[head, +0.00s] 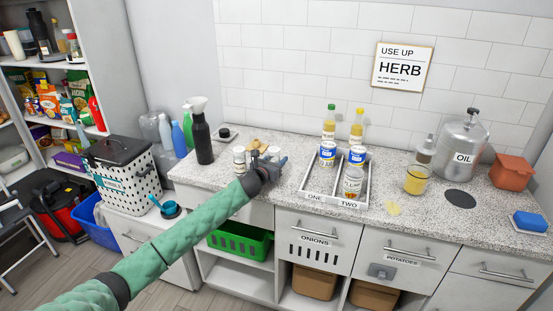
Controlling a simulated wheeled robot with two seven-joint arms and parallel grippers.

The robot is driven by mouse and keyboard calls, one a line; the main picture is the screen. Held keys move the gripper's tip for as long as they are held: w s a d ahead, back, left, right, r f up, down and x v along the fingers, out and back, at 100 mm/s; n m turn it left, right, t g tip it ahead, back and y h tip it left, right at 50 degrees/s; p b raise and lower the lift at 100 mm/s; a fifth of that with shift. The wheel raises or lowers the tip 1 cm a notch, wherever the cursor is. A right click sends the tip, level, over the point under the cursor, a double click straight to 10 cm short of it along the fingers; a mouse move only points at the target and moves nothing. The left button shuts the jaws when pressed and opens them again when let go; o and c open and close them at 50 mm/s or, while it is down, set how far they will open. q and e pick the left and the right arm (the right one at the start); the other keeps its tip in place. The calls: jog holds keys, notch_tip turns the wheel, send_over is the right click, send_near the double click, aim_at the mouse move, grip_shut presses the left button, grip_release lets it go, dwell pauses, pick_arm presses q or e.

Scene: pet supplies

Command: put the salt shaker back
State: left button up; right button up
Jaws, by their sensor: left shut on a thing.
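My left gripper (272,156) is over the counter (300,160), left of the tray (304,190). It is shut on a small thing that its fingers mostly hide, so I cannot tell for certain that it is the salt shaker. A small light jar with a cap (239,158) shows just left of the gripper. The tray has two compartments marked ONE and TWO. Blue-lidded white containers (327,153) and a jar with a pale label (352,182) stand in it, with oil-like bottles (356,127) at its back. My right gripper is not in view.
Small tan items (255,144) lie behind the gripper. A yellow-filled glass jar (416,179), a steel OIL can (462,145) and a blue sponge (529,222) are on the right. The counter's front right is mostly clear.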

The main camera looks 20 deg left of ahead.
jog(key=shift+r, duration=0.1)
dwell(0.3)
pick_arm(q)
jog(key=o, duration=1.1)
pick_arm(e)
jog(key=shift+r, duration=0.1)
pick_arm(q)
jog(key=shift+s+a, duration=0.1)
jog(key=shift+s, duration=0.05)
jog(key=b+v, duration=0.2)
jog(key=v, duration=0.8)
jog(key=shift+s+b, duration=0.2)
jog(key=shift+b, duration=0.2)
jog(key=shift+s+a, duration=0.2)
jog(key=shift+s, duration=0.4)
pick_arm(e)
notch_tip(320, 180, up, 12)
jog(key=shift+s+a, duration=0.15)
